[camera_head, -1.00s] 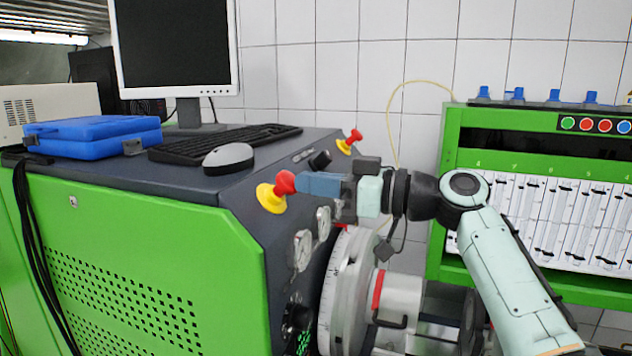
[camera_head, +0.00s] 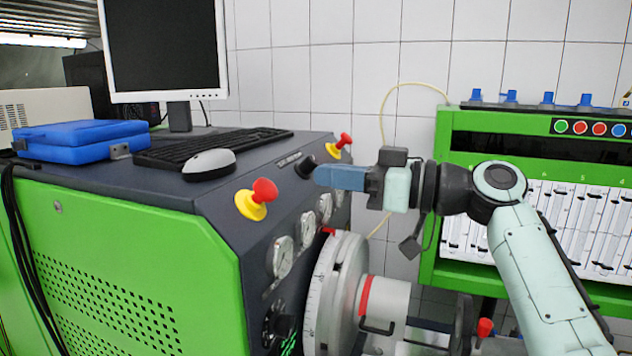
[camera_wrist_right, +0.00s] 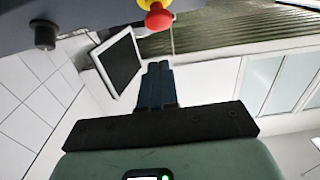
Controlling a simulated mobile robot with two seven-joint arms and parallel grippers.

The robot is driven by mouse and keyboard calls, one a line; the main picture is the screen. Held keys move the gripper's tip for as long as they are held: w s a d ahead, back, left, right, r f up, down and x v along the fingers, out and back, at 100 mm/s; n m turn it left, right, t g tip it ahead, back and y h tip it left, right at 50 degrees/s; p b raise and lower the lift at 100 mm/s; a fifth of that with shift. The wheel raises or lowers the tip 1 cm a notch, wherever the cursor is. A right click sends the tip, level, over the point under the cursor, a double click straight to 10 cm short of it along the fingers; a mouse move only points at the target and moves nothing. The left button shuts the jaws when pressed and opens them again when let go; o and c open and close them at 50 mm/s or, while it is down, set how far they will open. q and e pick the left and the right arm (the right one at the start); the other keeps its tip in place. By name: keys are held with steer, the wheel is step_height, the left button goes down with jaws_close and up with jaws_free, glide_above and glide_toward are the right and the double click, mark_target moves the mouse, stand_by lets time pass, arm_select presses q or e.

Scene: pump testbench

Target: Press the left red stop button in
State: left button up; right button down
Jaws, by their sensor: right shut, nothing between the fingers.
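The left red stop button (camera_head: 264,191) is a red knob on a yellow base, on the sloped dark panel at the near left of the green bench. A second red stop button (camera_head: 344,141) sits farther back on the same panel. My right gripper (camera_head: 318,175) is shut and empty, with its blue fingers pointing left. In the head view its tips are to the right of the left button, with a clear gap between. In the right wrist view the shut fingers (camera_wrist_right: 158,68) show below a red button (camera_wrist_right: 158,18) on a yellow base. My left gripper is not in view.
A black knob (camera_head: 305,167) sits on the panel close to my right fingertips. Gauges (camera_head: 283,257) and a large round dial wheel (camera_head: 335,290) lie below. A mouse (camera_head: 209,165), keyboard (camera_head: 210,147) and blue case (camera_head: 82,140) are on the bench top.

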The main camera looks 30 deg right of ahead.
steer(key=v, duration=0.6)
steer(key=shift+s+a+b, duration=0.3)
steer(key=shift+s+b, duration=0.05)
steer(key=shift+s, duration=0.1)
steer(key=shift+f, duration=0.1)
